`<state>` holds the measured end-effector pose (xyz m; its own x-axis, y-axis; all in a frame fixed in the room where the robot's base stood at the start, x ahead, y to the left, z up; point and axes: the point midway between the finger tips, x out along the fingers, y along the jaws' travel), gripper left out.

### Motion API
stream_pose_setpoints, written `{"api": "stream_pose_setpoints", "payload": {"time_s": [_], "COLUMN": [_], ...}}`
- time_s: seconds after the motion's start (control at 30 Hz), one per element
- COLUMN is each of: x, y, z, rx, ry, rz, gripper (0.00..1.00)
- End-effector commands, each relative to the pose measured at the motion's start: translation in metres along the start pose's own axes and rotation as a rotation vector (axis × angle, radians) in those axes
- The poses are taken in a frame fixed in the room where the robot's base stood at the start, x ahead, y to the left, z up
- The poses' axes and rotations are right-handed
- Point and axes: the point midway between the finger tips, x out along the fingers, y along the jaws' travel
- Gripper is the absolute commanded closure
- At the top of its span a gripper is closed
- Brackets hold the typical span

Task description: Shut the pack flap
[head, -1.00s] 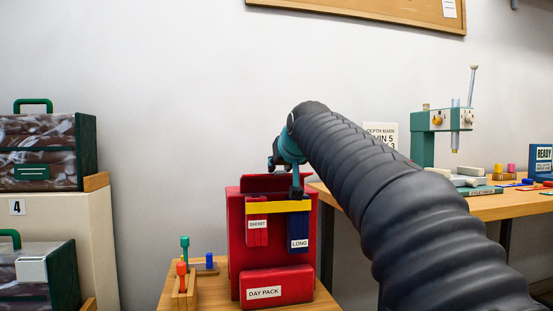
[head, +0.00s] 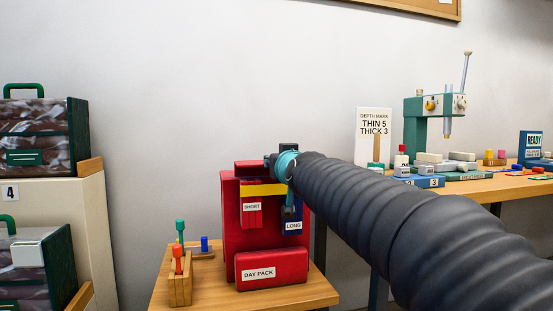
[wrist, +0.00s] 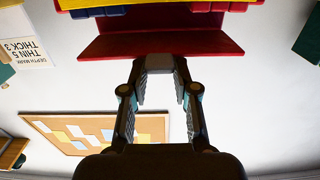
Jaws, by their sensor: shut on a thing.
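The red day pack (head: 235,235) stands upright on a low wooden table, with a DAY PACK label on its front pocket (head: 290,266). The flap also shows in the wrist view (wrist: 160,40) as a wide red panel. In the head view, my wrist is over the pack's upper right. A yellow band (head: 263,190) crosses a red SHORT piece (head: 251,210) and a blue LONG piece (head: 293,228).
A wooden holder (head: 180,290) with coloured pegs is left of the pack. A cabinet (head: 50,235) with cases stands at far left. At right, a workbench (head: 480,188) carries a green press (head: 414,125), blocks and a DEPTH MARK sign (head: 374,122).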

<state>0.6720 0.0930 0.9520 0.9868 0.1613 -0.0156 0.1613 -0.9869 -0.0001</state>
Motion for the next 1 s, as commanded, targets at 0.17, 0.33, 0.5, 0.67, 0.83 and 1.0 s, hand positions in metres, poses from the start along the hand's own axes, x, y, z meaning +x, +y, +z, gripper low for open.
{"api": "stream_pose_setpoints", "payload": {"time_s": [0.17,0.33,0.5,0.67,0.83,1.0], "x": [0.0005,0.0002,0.0007,0.0010,0.0004,-0.0005], "y": [-0.0005,0.0026,0.0056,0.0071,0.0047,0.0027], "z": [0.0195,0.0225,0.0235,0.0237,0.0211,0.0181], "rx": [-0.001,0.000,0.000,0.000,0.000,0.000], "ry": [-0.014,-0.017,-0.019,-0.019,-0.014,-0.009], "rz": [0.001,0.008,0.012,0.015,0.012,0.009], "gripper": [1.00,1.00,1.00,0.59,0.46,0.46]}}
